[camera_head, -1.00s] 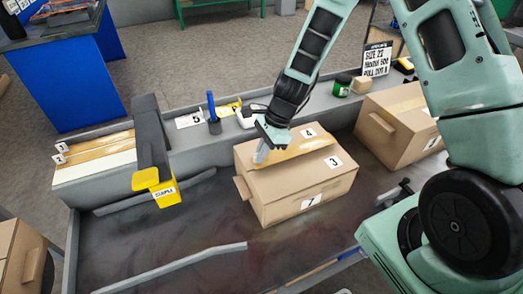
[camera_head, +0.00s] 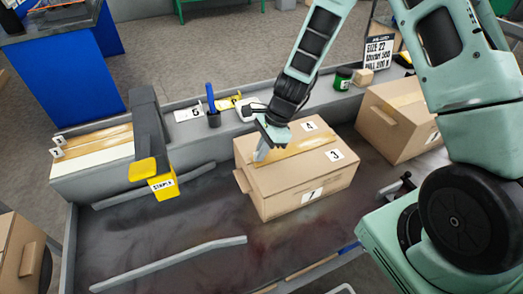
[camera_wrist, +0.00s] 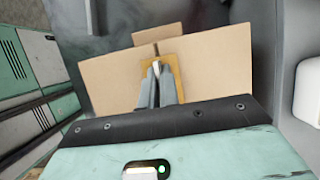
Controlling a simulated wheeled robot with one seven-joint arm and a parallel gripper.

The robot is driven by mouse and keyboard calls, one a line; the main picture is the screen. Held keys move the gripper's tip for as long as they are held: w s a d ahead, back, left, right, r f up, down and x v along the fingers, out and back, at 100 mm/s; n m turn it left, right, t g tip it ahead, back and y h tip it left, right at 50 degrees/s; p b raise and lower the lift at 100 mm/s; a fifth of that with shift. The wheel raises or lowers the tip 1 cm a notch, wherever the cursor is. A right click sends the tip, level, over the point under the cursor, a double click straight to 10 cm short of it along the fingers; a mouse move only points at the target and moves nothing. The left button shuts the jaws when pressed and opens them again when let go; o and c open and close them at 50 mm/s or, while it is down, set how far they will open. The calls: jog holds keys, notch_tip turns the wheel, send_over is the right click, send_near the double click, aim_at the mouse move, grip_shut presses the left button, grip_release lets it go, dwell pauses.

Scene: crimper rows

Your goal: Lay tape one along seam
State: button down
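A closed cardboard box (camera_head: 290,205) stands on the dark bench surface, with number labels on its top and front. An amber tape strip (camera_head: 305,146) runs across its top. My gripper (camera_head: 260,156) points down at the left part of the box top, at the strip. In the wrist view my gripper (camera_wrist: 157,72) has its fingers close together over the amber strip (camera_wrist: 178,72), with a small pale patch between the tips. A dark seam line (camera_wrist: 155,48) shows beyond the strip. Whether tape is pinched or the tips touch the box cannot be told.
A dark arm with a yellow labelled head (camera_head: 162,187) stands left of the box. Another taped box (camera_head: 400,125) stands at right. The back ledge holds a blue-handled tool (camera_head: 211,103), a green-labelled tin (camera_head: 343,79) and a wooden block (camera_head: 363,77).

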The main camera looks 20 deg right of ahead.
jog(key=c, duration=1.6)
grip_release()
jog(key=shift+o, duration=0.2)
jog(key=p+v, duration=0.1)
jog(key=v, duration=1.6)
jog(key=shift+r, duration=0.25)
